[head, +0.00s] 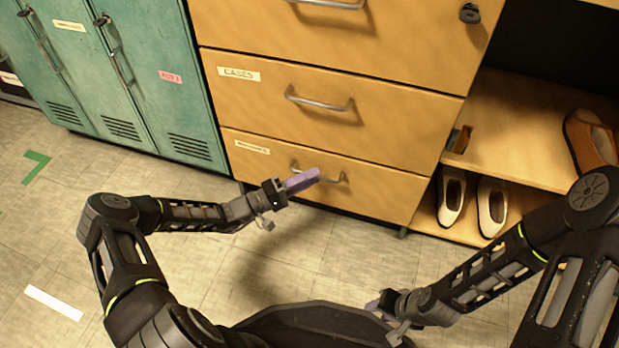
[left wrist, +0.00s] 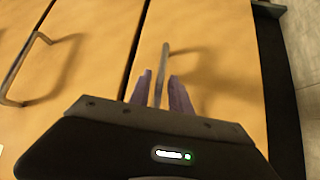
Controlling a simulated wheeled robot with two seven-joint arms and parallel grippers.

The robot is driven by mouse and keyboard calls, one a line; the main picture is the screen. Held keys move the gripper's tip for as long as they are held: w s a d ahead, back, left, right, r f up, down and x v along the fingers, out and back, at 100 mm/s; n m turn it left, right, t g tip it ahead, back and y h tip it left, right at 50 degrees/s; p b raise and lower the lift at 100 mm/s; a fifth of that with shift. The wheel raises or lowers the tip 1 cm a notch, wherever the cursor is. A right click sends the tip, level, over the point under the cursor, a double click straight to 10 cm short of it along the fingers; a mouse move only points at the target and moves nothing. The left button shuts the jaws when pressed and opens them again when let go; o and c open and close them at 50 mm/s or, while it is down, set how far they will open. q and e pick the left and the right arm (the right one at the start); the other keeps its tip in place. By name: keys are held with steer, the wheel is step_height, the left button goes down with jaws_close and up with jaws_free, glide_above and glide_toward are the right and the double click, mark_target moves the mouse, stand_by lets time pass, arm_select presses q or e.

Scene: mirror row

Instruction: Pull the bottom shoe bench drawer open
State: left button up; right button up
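The bottom drawer (head: 390,205) is wooden, with a small pale label, and looks shut, flush with the drawers above. Its metal bar handle (head: 344,179) is partly hidden behind my left gripper (head: 315,174). In the left wrist view the handle (left wrist: 164,58) runs between the two purple fingers of my left gripper (left wrist: 161,78). Small gaps show beside the bar, so the fingers are open around it, not clamped. My right gripper (head: 375,304) is low in front of my body, away from the drawers, and its finger opening is not clear.
The middle drawer (head: 390,125) labelled CASES and another above are shut. Green lockers (head: 140,85) stand at the left. An open shelf (head: 510,130) at the right holds white shoes (head: 491,207) and a brown shoe (head: 592,140). The tiled floor before the drawers is clear.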

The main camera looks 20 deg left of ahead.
arm_select(q)
jaws_close()
stand_by(1.1)
